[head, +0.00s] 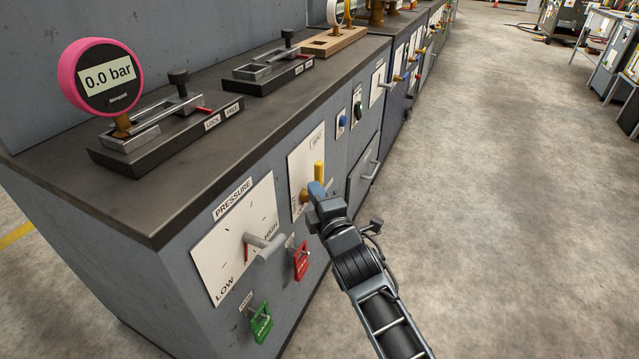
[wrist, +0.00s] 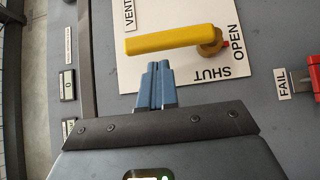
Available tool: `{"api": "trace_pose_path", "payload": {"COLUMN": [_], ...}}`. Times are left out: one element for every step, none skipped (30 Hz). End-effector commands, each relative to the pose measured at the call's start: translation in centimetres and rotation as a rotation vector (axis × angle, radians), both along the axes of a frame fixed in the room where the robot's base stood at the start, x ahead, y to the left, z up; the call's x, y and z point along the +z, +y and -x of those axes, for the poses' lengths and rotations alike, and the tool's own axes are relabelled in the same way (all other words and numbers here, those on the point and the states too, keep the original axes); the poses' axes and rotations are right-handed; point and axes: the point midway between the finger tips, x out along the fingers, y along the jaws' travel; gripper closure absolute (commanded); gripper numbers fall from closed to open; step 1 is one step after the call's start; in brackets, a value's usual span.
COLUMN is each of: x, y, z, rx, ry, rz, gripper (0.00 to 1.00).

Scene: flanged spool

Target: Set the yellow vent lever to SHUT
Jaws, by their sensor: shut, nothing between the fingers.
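The yellow vent lever (wrist: 172,40) is mounted on a white plate (wrist: 262,68) marked VENT, SHUT and OPEN. Its handle stands upright in the head view (head: 319,172). In the wrist view the handle runs left from a brass-coloured pivot (wrist: 209,42), and a small red tip at the pivot lies beside the word OPEN. SHUT is printed below the pivot in that view. My gripper (wrist: 157,68) is shut and empty, its blue fingertips together just below the handle in the wrist view; I cannot tell whether they touch it. It also shows in the head view (head: 316,188), partly covering the plate.
A red part (wrist: 313,75) by a FAIL label is at the wrist view's right. A drawer handle (head: 370,169) lies beyond.

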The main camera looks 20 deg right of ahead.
Motion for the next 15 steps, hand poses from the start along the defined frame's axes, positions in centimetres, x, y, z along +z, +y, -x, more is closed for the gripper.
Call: {"api": "trace_pose_path", "payload": {"x": [0.19,0.15,0.13,0.12,0.1,0.06,0.03,0.0,-0.03,-0.04,-0.05,-0.06,-0.07,-0.07,-0.07], "y": [-0.37,-0.49,-0.66,-0.68,-0.73,-0.85,-0.91,-0.94,-0.95,-0.95,-0.95,-0.95,-0.94,-0.94,-0.94], "z": [-0.24,-0.35,-0.47,-0.54,-0.6,-0.67,-0.71,-0.74,-0.77,-0.79,-0.8,-0.81,-0.81,-0.81,-0.81], "rx": [-0.003,-0.003,-0.004,-0.003,-0.002,-0.003,-0.003,-0.003,-0.002,-0.002,-0.002,-0.002,-0.001,-0.001,-0.001], "ry": [0.001,0.001,0.001,0.001,0.0,0.0,0.0,0.0,0.0,0.0,0.0,0.0,0.0,0.0,0.0], "rz": [-0.001,-0.001,-0.001,-0.001,-0.001,0.0,0.0,0.0,0.0,0.0,0.0,0.0,0.0,0.0,0.0], "gripper": [1.0,1.0,1.0,1.0,1.0,1.0,1.0,1.0,1.0,1.0,1.0,1.0,1.0,1.0,1.0]}}
